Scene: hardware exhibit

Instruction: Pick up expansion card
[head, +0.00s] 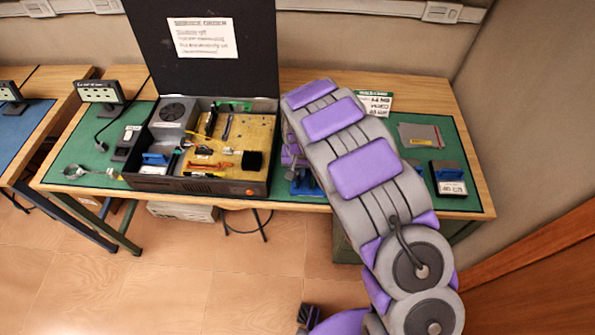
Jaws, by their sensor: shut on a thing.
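My arm reaches from the bottom right up over the workbench and covers its middle. A purple part of my gripper (290,155) shows past the arm's left edge, low over the green mat. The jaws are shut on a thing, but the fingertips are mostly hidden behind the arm. A blue part (303,184) shows just below the gripper, right of the open computer case. I cannot tell whether it is the expansion card. The open case (225,187) holds a yellowish board with several small parts.
A black panel with a service order sheet (202,37) stands behind the case. A small display (100,92) stands at the left.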

